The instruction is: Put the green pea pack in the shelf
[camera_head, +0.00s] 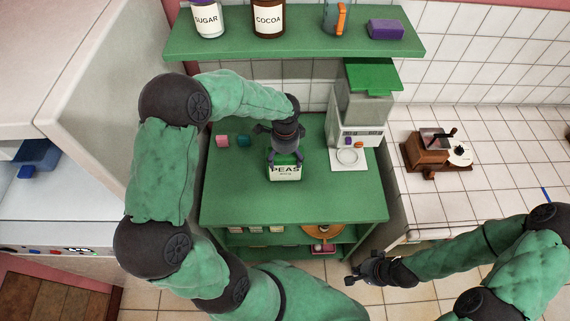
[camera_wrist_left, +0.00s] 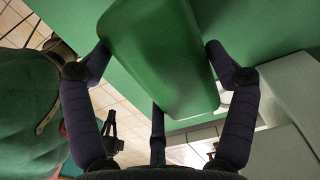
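The green pea pack (camera_head: 285,172), with a white PEAS label, is upright at the middle of the green counter top. It fills the space between the fingers in the left wrist view (camera_wrist_left: 165,55). My left gripper (camera_head: 285,165) comes down over it from above, with a finger at each side. In the left wrist view both fingertips (camera_wrist_left: 157,50) appear to touch its sides. Whether its base rests on the counter is hard to tell. My right gripper (camera_head: 362,268) is empty, fingers apart, low at the right. The open shelf (camera_head: 295,44) is above the counter at the back.
The shelf holds sugar (camera_head: 207,20) and cocoa (camera_head: 268,18) jars, an orange-handled container (camera_head: 334,18) and a purple box (camera_head: 385,29). A grey machine with green lid (camera_head: 362,105) stands right of the pack.

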